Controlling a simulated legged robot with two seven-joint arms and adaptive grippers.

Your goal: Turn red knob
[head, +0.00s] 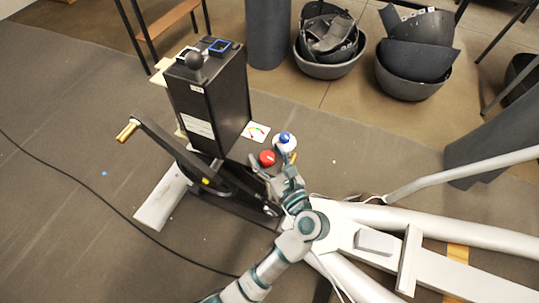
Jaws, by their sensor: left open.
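The red knob (267,158) sits on top of the dark machine housing, in the middle of the head view. Just right of and above it is a blue knob (284,137) on a white base. My left gripper (273,170) reaches up from the bottom of the picture and is open. Its fingers are close to the red knob, on its lower right side. I cannot tell whether a finger touches the knob. The right gripper is not in view.
A crank arm with a brass handle (127,131) sticks out left. White frame tubes (440,225) run right. Bins of black parts (330,65) stand at the back. A cable crosses the mat.

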